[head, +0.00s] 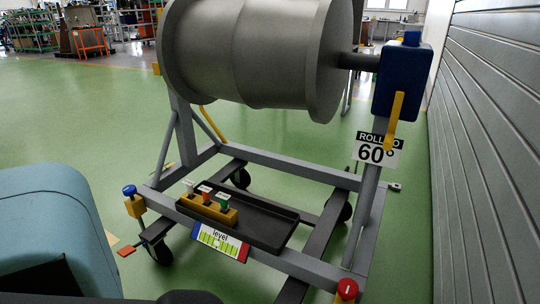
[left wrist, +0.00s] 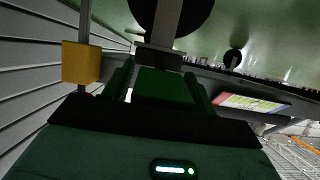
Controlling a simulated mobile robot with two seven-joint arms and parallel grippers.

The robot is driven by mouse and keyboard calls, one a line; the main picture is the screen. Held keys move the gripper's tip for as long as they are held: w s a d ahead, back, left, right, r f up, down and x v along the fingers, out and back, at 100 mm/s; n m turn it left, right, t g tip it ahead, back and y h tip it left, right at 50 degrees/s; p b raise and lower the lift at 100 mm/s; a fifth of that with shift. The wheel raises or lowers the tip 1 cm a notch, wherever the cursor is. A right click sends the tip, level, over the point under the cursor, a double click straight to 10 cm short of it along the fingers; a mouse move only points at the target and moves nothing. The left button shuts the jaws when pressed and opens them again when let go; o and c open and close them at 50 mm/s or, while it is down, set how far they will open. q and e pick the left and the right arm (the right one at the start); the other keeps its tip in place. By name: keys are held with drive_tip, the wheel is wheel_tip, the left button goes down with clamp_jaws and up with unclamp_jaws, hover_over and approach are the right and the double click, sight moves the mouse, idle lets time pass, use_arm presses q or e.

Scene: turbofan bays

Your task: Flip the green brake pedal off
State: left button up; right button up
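A dark green plate (left wrist: 165,87), which looks like the green brake pedal, shows in the left wrist view, in front of a large dark caster wheel (left wrist: 172,14). The two fingers of my left gripper (left wrist: 160,84) stand apart, one on each side of it. A light gap shows beside the left finger; whether the other finger touches the plate I cannot tell. The head view does not show the green pedal or my left gripper. An orange-red pedal (head: 127,250) shows at the stand's left caster. My right gripper is in neither view.
The grey engine stand (head: 290,262) carries a large cylinder (head: 250,55). A black tray (head: 262,228) and a level label (head: 220,242) are at its front. A red knob (head: 347,288) is at the lower right; a yellow block (left wrist: 80,63) is left of my gripper. A shuttered wall (head: 490,150) bounds the right.

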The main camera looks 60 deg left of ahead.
use_arm(q)
drive_tip(key=shift+o, duration=0.8)
drive_tip(key=shift+s+f, duration=0.1)
drive_tip(key=p+v, duration=0.3)
drive_tip(key=v, duration=0.5)
